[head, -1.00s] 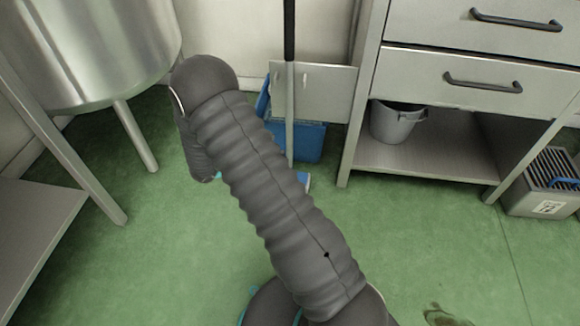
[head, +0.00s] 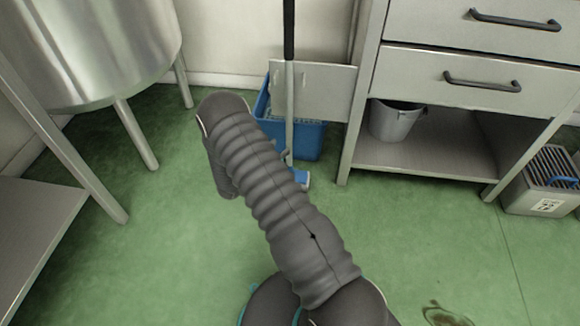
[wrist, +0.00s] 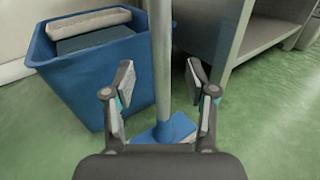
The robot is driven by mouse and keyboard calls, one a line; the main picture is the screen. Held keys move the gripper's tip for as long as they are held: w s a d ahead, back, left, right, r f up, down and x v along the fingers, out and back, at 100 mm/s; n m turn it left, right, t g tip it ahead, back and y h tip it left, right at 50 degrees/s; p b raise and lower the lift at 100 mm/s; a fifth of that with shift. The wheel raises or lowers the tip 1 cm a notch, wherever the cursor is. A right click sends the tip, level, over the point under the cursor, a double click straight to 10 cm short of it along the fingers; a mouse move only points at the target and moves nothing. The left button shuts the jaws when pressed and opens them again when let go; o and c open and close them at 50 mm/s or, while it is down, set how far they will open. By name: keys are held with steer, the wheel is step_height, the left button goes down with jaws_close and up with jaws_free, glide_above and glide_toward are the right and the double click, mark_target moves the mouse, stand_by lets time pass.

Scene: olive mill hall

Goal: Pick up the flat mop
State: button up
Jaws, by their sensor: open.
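The flat mop (head: 290,95) stands upright in front of a panel, with a dark upper grip, a grey pole and a blue head on the floor. In the wrist view its grey pole (wrist: 162,70) rises between my open fingers, and its blue head (wrist: 170,130) rests on the floor just beyond them. My gripper (wrist: 160,90) is open and empty, with one finger on each side of the pole. I see no finger touching the pole. In the head view my arm hides most of my gripper and part of the mop's head.
A blue bin (wrist: 95,75) with a pale pad on its rim stands close on the left. A steel cabinet (head: 435,155) is at right, with a grey bucket (head: 397,121) on its shelf. A crate (head: 545,185) stands farther right. A brown spill (head: 448,316) lies on the green floor.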

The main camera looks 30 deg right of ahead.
mark_target(287, 141)
steer(key=shift+r+x, duration=0.25)
steer(key=shift+x, duration=1.3)
steer(key=shift+r+x, duration=0.2)
steer(key=shift+x, duration=1.4)
steer(key=shift+s, duration=0.1)
jaws_close()
